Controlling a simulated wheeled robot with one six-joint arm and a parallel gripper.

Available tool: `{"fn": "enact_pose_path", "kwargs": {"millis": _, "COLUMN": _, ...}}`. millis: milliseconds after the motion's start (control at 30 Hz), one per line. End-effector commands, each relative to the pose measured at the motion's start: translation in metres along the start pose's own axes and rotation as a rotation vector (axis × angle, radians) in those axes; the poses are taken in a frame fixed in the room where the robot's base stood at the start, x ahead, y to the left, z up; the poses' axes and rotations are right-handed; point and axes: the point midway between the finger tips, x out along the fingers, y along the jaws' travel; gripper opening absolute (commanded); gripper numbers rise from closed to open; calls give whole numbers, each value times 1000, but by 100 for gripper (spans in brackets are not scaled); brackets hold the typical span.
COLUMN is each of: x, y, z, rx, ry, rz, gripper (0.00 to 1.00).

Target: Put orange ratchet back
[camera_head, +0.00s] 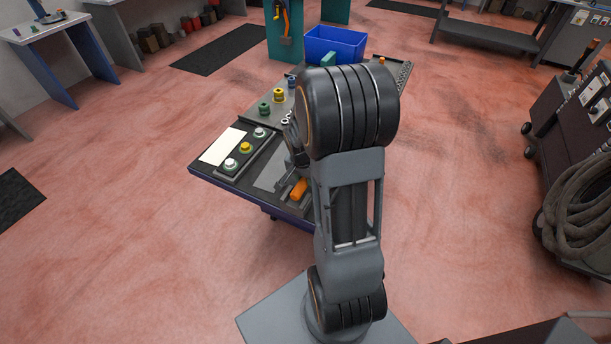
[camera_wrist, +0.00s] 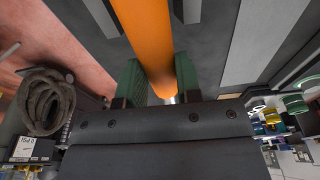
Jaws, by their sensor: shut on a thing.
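The orange ratchet (camera_head: 299,188) shows by its orange handle at the near end of the workbench (camera_head: 227,178), just left of my arm. In the wrist view the orange handle (camera_wrist: 152,35) runs between the two green finger pads of my gripper (camera_wrist: 158,80). The fingers are shut on it. My gripper is mostly hidden behind my arm in the head view. The ratchet's head is not clear, and I cannot tell whether the ratchet touches the bench or is just above it.
A tray with white and yellow round parts (camera_head: 246,147) and a white sheet (camera_head: 222,146) lie left of the ratchet. Green and yellow stacked parts (camera_head: 279,96) stand farther back. A blue bin (camera_head: 334,43) is at the far end. A dark cart with a coiled hose (camera_head: 578,222) stands right.

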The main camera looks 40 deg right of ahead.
Motion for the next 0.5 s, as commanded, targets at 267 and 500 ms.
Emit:
{"fn": "enact_pose_path", "kwargs": {"millis": 267, "x": 5, "y": 0, "z": 0, "rx": 0, "ry": 2, "rz": -2, "gripper": 0}}
{"fn": "enact_pose_path", "kwargs": {"millis": 500, "x": 8, "y": 0, "z": 1, "rx": 0, "ry": 2, "rz": -1, "gripper": 39}}
